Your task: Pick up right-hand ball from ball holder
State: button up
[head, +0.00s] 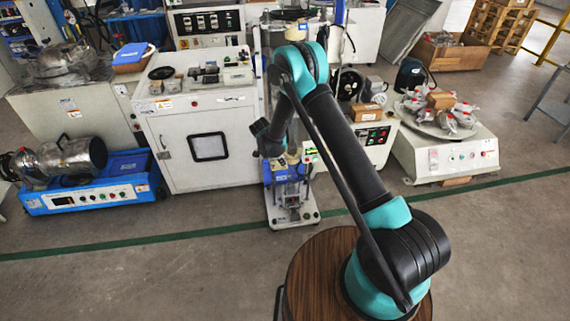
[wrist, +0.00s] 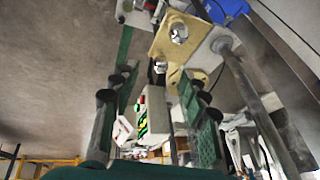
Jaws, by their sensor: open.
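In the wrist view, a beige holder plate (wrist: 188,56) has a round opening with a shiny round piece (wrist: 179,34) in it, which looks like a ball. A second small pale round piece (wrist: 160,67) shows at the plate's edge; I cannot tell surely whether it is a ball. My gripper (wrist: 157,80) is open, its fingers apart on either side of the view, with nothing seen between their pads. The plate lies beyond the fingertips, nearer the right finger. In the head view, my arm reaches to the blue-and-white test stand (head: 290,190); the balls cannot be made out there.
A metal post (wrist: 245,85) rises close right of my gripper. A white cabinet (head: 190,125) stands left of the stand, and a control box (head: 372,137) stands right. A blue machine (head: 90,195) is at far left. The floor in front is clear.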

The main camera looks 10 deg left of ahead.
jog(key=x, duration=0.4)
jog(key=shift+w+d, duration=0.15)
grip_shut()
